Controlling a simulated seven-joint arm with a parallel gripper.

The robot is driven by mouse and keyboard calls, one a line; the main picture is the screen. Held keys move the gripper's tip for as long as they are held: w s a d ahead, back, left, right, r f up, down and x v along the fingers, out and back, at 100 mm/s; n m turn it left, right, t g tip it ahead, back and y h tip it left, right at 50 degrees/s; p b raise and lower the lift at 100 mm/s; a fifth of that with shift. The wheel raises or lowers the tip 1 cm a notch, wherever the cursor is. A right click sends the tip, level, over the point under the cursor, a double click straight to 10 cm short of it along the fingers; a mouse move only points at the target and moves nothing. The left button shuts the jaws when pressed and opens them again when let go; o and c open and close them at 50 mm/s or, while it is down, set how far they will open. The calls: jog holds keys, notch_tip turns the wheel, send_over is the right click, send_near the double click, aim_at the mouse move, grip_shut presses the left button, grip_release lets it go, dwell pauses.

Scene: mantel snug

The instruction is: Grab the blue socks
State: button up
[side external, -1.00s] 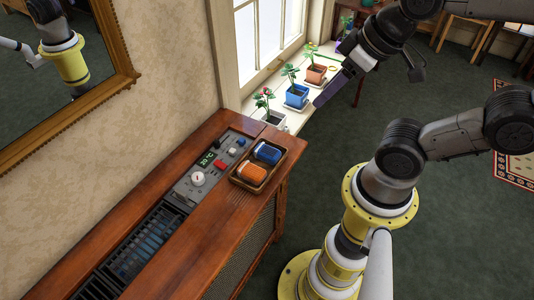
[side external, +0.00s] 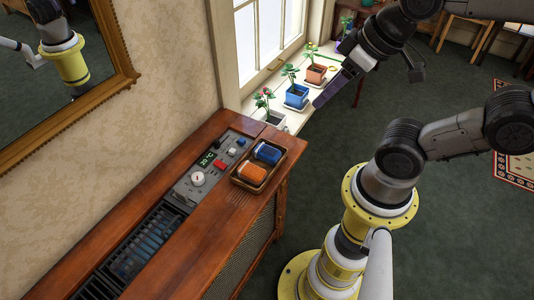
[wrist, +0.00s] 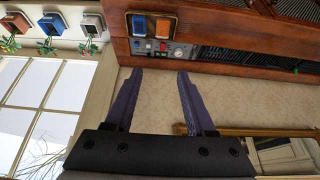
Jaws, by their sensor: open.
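The blue socks (side external: 267,153) are a rolled bundle in a small wooden tray (side external: 239,182) on the right end of the wooden cabinet. An orange bundle (side external: 251,174) lies beside them in the same tray. In the wrist view the blue socks (wrist: 139,25) are at the top, left of the orange bundle (wrist: 163,27). My gripper (side external: 330,88) is up by the window sill, well away from the tray. In the wrist view its two purple fingers (wrist: 160,75) are spread apart with nothing between them.
The wooden cabinet (side external: 225,224) has a control panel (side external: 198,179) with knobs beside the tray. Potted plants stand on the window sill, including a blue pot (side external: 296,96), an orange pot (side external: 314,75) and a white pot (side external: 273,119). A gilt-framed mirror (side external: 128,78) hangs on the wall.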

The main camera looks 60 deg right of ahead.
jog(key=o, duration=0.3)
jog(key=g, duration=0.6)
send_over(267, 150)
notch_tip(267, 150, down, 22)
notch_tip(267, 150, down, 7)
jog(key=shift+s+f, duration=0.1)
jog(key=shift+s, duration=0.05)
jog(key=shift+f, duration=3.05)
